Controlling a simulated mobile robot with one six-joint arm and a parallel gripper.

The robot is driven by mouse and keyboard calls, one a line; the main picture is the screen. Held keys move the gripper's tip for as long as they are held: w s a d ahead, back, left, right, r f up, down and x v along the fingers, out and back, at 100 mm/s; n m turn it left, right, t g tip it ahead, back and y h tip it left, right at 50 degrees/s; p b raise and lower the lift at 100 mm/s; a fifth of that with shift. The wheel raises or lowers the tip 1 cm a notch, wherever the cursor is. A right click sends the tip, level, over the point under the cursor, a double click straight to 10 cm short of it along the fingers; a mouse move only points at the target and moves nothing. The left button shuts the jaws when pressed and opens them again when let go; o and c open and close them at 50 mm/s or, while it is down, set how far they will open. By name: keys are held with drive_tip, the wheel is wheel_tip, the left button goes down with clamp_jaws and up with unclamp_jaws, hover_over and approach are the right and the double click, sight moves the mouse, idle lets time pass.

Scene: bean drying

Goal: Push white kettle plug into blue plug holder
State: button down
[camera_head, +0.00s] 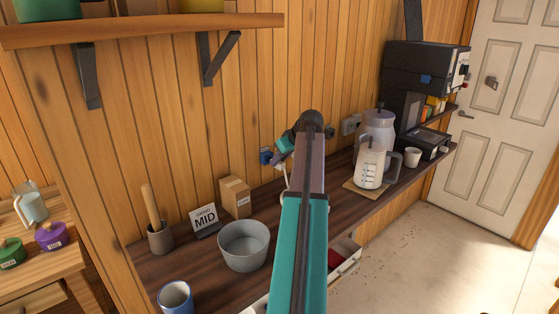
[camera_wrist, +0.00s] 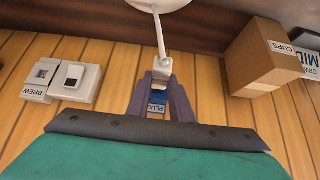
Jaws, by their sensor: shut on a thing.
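The white kettle plug (camera_wrist: 161,69) is between my gripper's (camera_wrist: 160,80) purple fingertips in the wrist view, with its white cable running up to a white rounded body (camera_wrist: 150,4) at the top edge. The blue plug holder (camera_wrist: 156,108), labelled PLUG, shows between the fingers behind the plug. I cannot tell whether the plug is seated in it. In the head view, a blue fitting (camera_head: 265,156) on the wood wall is just left of my gripper (camera_head: 281,158); my arm hides much of the area, and the plug is too small to make out.
A BREW switch (camera_wrist: 70,80) is on the wall beside my gripper. A cardboard box (camera_head: 235,196), the MID sign (camera_head: 205,220) and a grey pot (camera_head: 244,246) stand on the dark counter. A white jug (camera_head: 370,166) stands farther right.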

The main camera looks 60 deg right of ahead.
drive_tip(key=shift+w+d, duration=0.2)
drive_tip(key=shift+w, duration=0.35)
drive_tip(key=shift+w+d, duration=0.15)
drive_tip(key=shift+w, duration=0.35)
idle(0.4)
drive_tip(key=c, duration=1.5)
unclamp_jaws()
drive_tip(key=shift+w, duration=0.1)
drive_tip(key=shift+r+b, duration=0.15)
drive_tip(key=shift+b, duration=0.15)
drive_tip(key=shift+b+v, duration=2.3)
drive_tip(key=shift+v, duration=4.6)
